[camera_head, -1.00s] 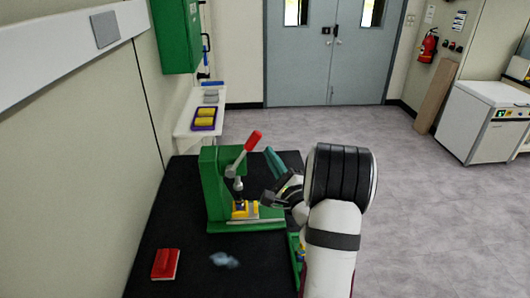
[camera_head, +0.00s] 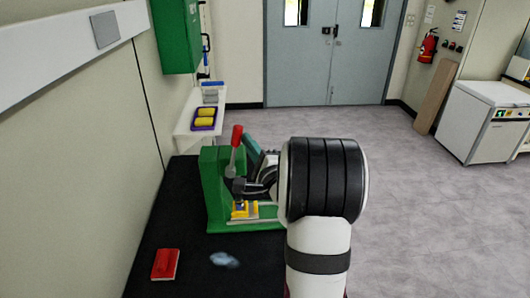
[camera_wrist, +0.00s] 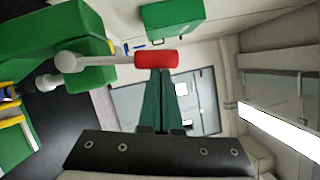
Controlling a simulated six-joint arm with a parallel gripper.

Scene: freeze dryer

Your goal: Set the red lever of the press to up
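The green press (camera_head: 212,185) stands on the black table, with a grey lever arm ending in a red handle (camera_head: 237,136). In the head view the lever points nearly straight up. My gripper (camera_head: 250,147) is just right of the lever, partly hidden by my wrist. In the wrist view its teal fingers (camera_wrist: 160,73) lie close together, with nothing visible between them. Their tips meet the red handle (camera_wrist: 156,59) in the picture; I cannot tell for sure whether they touch it. The press body (camera_wrist: 70,30) is at the left of the wrist view.
A red block (camera_head: 165,264) and a pale blue crumpled item (camera_head: 224,260) lie on the black table (camera_head: 195,240) in front of the press. Yellow items in a purple tray (camera_head: 194,127) sit on a white shelf behind. A green cabinet (camera_head: 176,38) hangs on the wall. Open floor lies right.

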